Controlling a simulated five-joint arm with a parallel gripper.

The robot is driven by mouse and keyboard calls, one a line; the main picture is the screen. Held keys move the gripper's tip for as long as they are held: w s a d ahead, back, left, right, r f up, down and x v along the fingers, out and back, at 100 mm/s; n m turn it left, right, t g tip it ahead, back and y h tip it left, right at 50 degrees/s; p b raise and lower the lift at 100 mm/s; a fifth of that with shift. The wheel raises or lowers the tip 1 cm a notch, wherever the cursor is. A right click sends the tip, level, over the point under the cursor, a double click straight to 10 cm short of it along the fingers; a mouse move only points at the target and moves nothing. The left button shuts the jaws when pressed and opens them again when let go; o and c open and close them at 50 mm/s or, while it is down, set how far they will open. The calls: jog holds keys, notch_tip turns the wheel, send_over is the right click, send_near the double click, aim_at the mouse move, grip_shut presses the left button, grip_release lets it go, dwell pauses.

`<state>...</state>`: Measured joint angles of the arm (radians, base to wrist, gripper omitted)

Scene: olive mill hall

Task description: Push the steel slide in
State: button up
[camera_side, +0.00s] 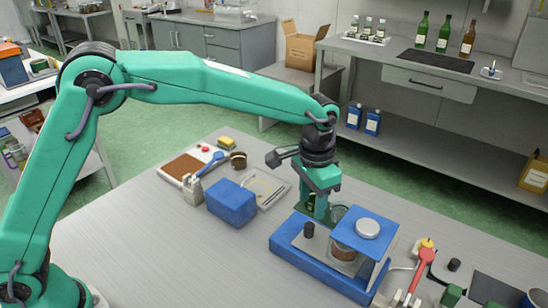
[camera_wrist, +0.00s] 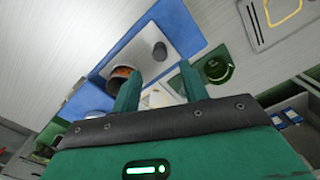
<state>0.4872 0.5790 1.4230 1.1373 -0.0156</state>
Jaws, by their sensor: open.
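The blue device (camera_side: 287,246) stands on the table, with a blue raised cover topped by a pale round knob. What looks like the steel slide (camera_wrist: 178,34) is a pale plate with a dark knob in the blue frame in the wrist view; the knob (camera_side: 309,230) also shows at the device's left in the side view. A brown-filled round part (camera_side: 343,246) sits under the cover. My gripper (camera_side: 318,211) points down at the device's far edge, behind the knob. Its green fingers (camera_wrist: 158,78) are apart with nothing gripped. Contact with the slide cannot be told.
A blue box (camera_side: 231,202) and a pale tray (camera_side: 268,188) lie left of the device. A red-handled tool (camera_side: 422,266) and small items crowd its right. The table's near left is clear.

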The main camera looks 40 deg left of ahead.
jog(key=shift+s+a, duration=0.1)
jog(key=shift+a, duration=0.05)
grip_shut()
jog(key=s+a+n+t+h, duration=0.2)
jog(key=s+a+n+t, duration=0.4)
jog(key=s+a+n, duration=0.2)
jog(key=shift+s+a+r+n+t+h, duration=0.4)
jog(key=shift+s+r+n, duration=0.05)
jog(key=shift+s+n, duration=0.35)
